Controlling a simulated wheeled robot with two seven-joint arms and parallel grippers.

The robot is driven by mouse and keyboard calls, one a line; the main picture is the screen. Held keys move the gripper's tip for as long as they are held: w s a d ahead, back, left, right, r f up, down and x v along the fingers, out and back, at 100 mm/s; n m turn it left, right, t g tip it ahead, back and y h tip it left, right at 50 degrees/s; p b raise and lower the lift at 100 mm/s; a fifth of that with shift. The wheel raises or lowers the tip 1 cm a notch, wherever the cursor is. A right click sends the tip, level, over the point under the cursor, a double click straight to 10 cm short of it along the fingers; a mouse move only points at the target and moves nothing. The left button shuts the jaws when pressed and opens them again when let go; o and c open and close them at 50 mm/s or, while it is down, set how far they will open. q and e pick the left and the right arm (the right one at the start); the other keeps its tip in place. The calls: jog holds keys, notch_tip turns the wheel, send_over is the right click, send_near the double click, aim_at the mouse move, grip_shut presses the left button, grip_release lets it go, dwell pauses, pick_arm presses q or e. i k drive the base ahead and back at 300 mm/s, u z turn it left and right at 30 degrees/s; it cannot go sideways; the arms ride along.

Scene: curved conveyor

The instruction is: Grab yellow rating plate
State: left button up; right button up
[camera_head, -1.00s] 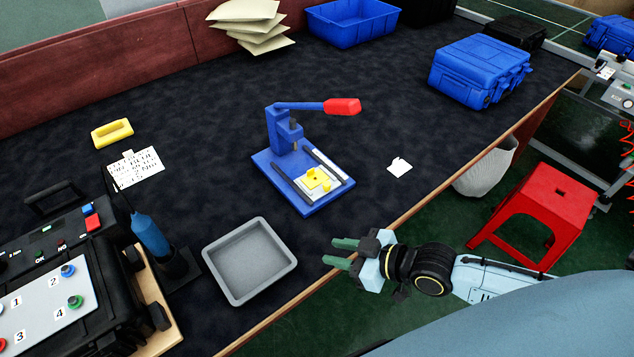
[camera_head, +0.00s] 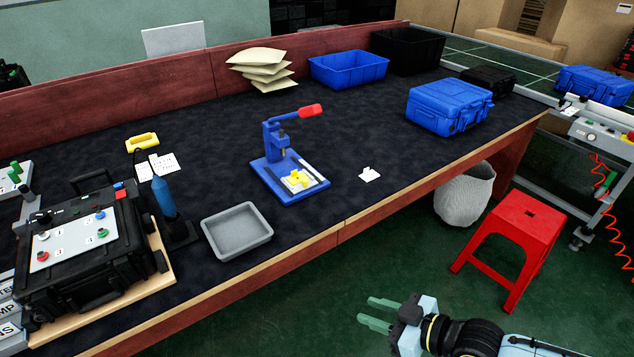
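A small yellow plate (camera_head: 298,178) lies on the white bed of the blue hand press (camera_head: 285,165), under the raised lever with its red grip. Its fine shape is too small to make out. Another yellow piece (camera_head: 142,142), longer and handle-like, lies at the left back of the table near white printed cards (camera_head: 156,166). My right gripper (camera_head: 374,313) is at the lower right, in front of the table edge and over the green floor in the picture. Its two green fingers are apart with nothing between them. My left gripper is not in view.
A grey tray (camera_head: 237,232) stands left of the press near the table's front edge. A white piece (camera_head: 369,174) lies to the press's right. A black control case (camera_head: 85,250) is at left. A red stool (camera_head: 512,240) and pale bin (camera_head: 463,196) stand right of the table.

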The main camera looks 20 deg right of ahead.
aim_at(295, 178)
jog(key=z, duration=1.8)
jog(key=i, duration=2.8)
jog(key=u, duration=1.15)
jog(key=i, duration=0.3)
jog(key=u, duration=3)
jog(key=i, duration=0.5)
